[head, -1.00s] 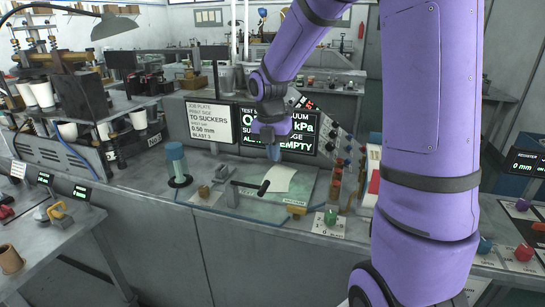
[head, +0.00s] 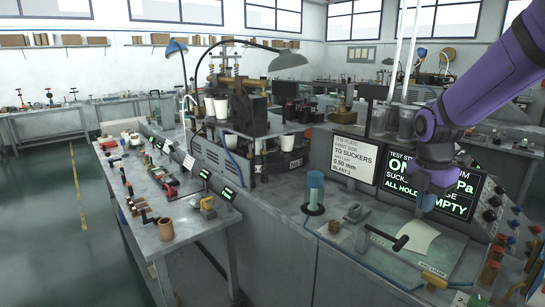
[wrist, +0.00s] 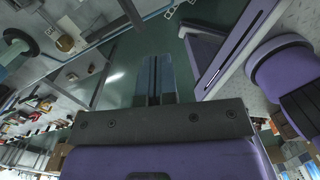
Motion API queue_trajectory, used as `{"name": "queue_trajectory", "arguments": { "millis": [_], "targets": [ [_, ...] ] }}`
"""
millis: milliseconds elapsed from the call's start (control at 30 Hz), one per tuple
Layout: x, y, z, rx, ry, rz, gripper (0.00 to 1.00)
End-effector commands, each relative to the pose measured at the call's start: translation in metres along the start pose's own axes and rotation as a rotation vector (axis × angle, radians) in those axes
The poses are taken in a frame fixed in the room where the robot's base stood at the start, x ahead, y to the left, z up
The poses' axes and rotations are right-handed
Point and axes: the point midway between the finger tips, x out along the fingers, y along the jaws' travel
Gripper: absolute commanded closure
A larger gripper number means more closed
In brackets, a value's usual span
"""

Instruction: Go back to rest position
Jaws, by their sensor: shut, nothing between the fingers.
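My gripper (head: 428,202) shows at the right of the head view, at the end of my purple arm. It hangs above the bench, in front of the dark vacuum display (head: 455,192), and holds nothing. In the wrist view its two fingers (wrist: 155,75) lie together, shut, with dark green floor beyond them. A pale sheet (head: 418,238) lies on the flat plate (head: 375,262) below and left of the gripper, apart from it.
A blue-topped cylinder (head: 314,190) stands left of the plate. A machine with white cups (head: 221,108) and a lamp (head: 288,62) rise behind. A side bench (head: 185,225) holds small tools and a brown cup (head: 166,229). Open green floor (head: 60,200) lies at the left.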

Motion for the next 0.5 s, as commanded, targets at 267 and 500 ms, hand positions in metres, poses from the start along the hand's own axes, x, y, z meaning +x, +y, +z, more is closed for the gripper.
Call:
{"name": "queue_trajectory", "arguments": {
  "millis": [267, 500],
  "targets": [
    [-0.061, -0.043, -0.045, 0.574, -0.048, 0.131, 1.00],
    [-0.095, -0.086, -0.083, 1.074, 0.009, 0.265, 1.00]
  ]
}}
